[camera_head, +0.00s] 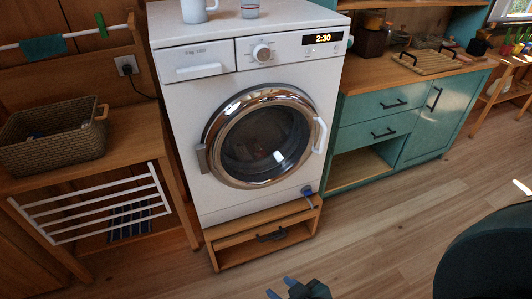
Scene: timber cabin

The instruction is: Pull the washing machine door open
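The washing machine (200,100) is white and stands in the centre of the head view. Its round door (226,170) has a shiny copper-coloured metal ring around dark glass and looks shut against the front. A white curved handle (321,136) is on the door's right edge, and a grey hinge (201,158) is on its left. My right gripper (281,289) shows at the bottom edge, its two blue-tipped fingers apart with nothing seen between them. It is well below and in front of the door, touching nothing visible. My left gripper is not in view.
The machine stands on a wooden base (225,254) with an open-fronted drawer. A wooden stand with a basket (50,150) and white drying rack (95,205) is at left. Teal cabinets (372,118) are close at right. The wooden floor (375,235) in front is clear.

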